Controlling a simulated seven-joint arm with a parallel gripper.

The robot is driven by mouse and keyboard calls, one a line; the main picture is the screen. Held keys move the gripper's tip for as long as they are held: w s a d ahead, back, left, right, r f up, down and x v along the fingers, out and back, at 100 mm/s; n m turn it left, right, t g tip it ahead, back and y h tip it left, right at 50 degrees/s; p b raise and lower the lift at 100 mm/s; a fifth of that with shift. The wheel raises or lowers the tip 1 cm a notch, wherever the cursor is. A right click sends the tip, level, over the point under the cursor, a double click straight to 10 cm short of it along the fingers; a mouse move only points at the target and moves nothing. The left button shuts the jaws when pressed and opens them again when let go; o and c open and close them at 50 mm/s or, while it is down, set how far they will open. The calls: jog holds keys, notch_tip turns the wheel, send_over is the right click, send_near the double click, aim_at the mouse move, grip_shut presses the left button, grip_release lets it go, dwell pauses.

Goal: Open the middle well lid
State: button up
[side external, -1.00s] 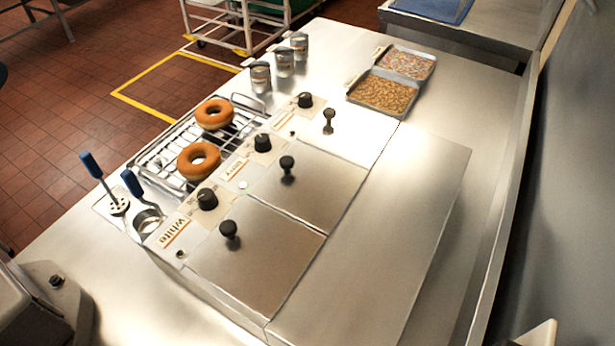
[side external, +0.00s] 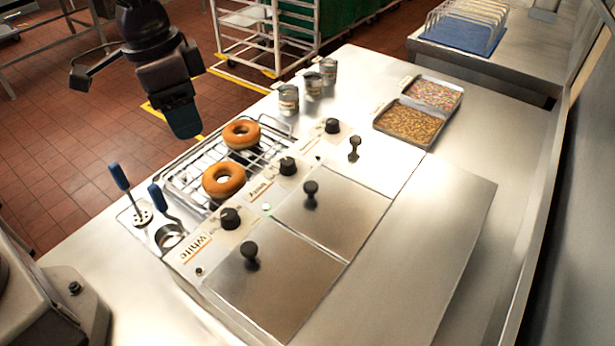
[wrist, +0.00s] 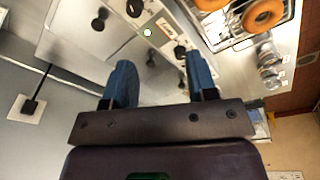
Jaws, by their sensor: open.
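The middle well lid (side external: 335,225) is a flat steel plate lying shut between the lid by the "White" label and the far lid. Its black knob (side external: 311,188) stands upright near the side facing the dials. My gripper (side external: 183,125) hangs in the air, to the upper left of the lid in the side view, apart from it. In the wrist view my gripper (wrist: 161,80) has two blue fingers spread wide, with nothing held between them. A black knob (wrist: 150,58), probably the middle lid's, shows between the fingers, well beyond them.
The near lid's knob (side external: 250,250), the far knob (side external: 354,145) and the black dials (side external: 288,166) stand up nearby. A wire rack (side external: 180,180) holds two donuts. Blue-handled tools (side external: 120,177), metal shakers (side external: 289,100) and topping trays (side external: 411,123) surround the wells. The counter at right is clear.

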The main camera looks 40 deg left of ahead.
aim_at(310, 185)
jog(key=w+d+f+m+h, duration=0.3)
jog(key=w+d+m, duration=0.4)
jog(key=w+d, duration=0.15)
jog(key=shift+m+t, duration=0.3)
jog(key=x, duration=1.2)
jog(key=shift+w+f, duration=0.2)
jog(key=shift+w, duration=0.2)
